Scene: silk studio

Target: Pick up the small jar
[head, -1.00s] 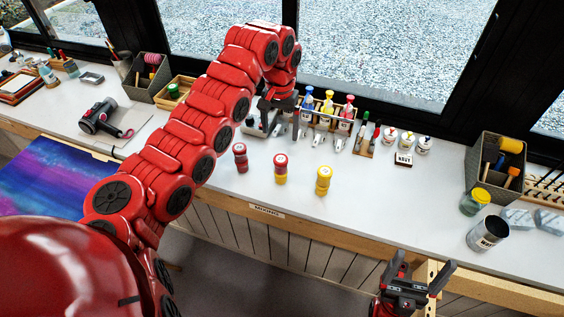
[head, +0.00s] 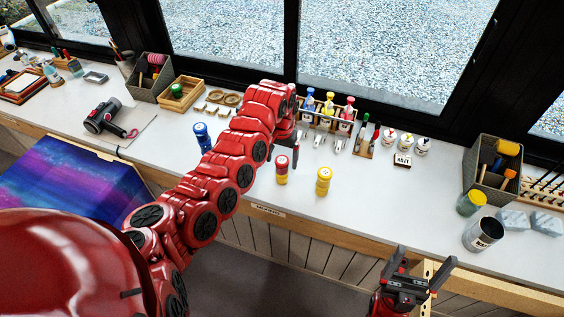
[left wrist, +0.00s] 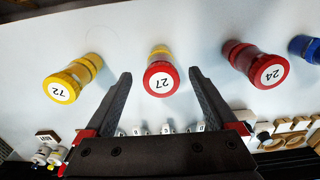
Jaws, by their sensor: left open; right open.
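Several small jars stand on the white counter. A red-and-yellow jar marked 27 (head: 281,172) is just in front of my left gripper (head: 289,152). In the left wrist view this jar (left wrist: 161,79) appears framed between the open fingertips (left wrist: 160,76), with no visible contact. A yellow jar marked 72 (head: 323,182) stands to its right and shows left in the left wrist view (left wrist: 70,82). A red jar marked 24 (left wrist: 256,66) is hidden behind my arm in the head view. A blue jar (head: 203,137) stands farther left. My right gripper (head: 424,264) is open and empty below the counter's front edge.
A bottle rack (head: 330,118) stands behind the jars, with white-labelled pots (head: 406,140) to its right. The counter before the 72 jar is clear.

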